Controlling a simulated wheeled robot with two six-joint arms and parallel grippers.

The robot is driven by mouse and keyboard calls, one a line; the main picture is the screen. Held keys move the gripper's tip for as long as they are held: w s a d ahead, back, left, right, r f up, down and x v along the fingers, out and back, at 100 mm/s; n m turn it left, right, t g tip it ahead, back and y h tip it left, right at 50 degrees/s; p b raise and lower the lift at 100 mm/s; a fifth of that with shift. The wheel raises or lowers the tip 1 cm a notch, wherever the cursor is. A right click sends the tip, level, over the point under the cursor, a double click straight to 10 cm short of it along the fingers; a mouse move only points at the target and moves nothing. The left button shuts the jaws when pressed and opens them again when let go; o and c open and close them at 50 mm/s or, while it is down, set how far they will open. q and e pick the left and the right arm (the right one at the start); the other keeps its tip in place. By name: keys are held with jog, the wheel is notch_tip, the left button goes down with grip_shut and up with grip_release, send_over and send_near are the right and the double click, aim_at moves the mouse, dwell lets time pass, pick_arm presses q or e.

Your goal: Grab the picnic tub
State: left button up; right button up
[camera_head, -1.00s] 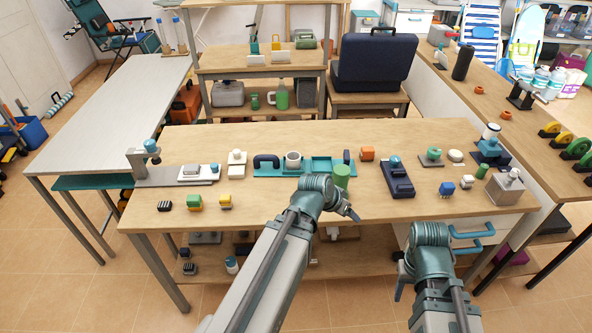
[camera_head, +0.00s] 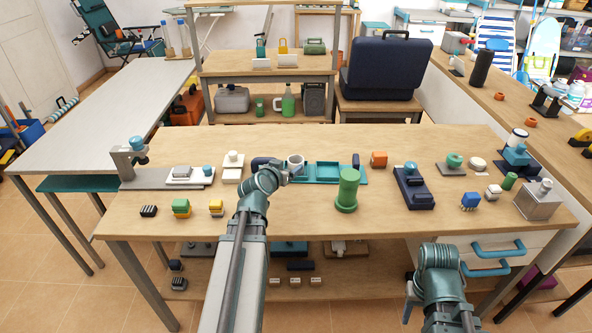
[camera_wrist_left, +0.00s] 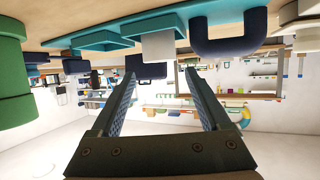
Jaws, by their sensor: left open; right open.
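No object is plainly marked as the picnic tub. A teal tray (camera_head: 342,180) with compartments and dark blue end handles lies on the workbench; a whitish cup (camera_head: 295,160) stands in its left part. My left gripper (camera_head: 291,174) is open and empty, just in front of the cup and hiding part of the tray. In the left wrist view, which is upside down, the open fingers (camera_wrist_left: 160,82) have the cup (camera_wrist_left: 158,46), the tray (camera_wrist_left: 95,40) and a dark blue handle (camera_wrist_left: 229,38) above them. My right gripper (camera_head: 408,300) is low before the bench, partly hidden.
A green cylinder (camera_head: 347,190) stands right of my left gripper; it also shows in the left wrist view (camera_wrist_left: 12,70). A dark blue device (camera_head: 412,188) and several small blocks are spread around. The front middle of the bench (camera_head: 310,220) is clear.

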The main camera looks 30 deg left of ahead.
aim_at(298, 158)
pick_arm(q)
jog(key=b+x, duration=0.2)
jog(key=x, duration=0.4)
jog(key=shift+w+f, duration=0.1)
jog(key=shift+w, duration=0.1)
jog(key=b+x, duration=0.2)
jog(key=x, duration=0.3)
jog(key=shift+w+f, duration=0.15)
jog(key=shift+c, duration=0.3)
jog(key=c, duration=1.1)
notch_tip(298, 158, up, 10)
jog(key=p, duration=1)
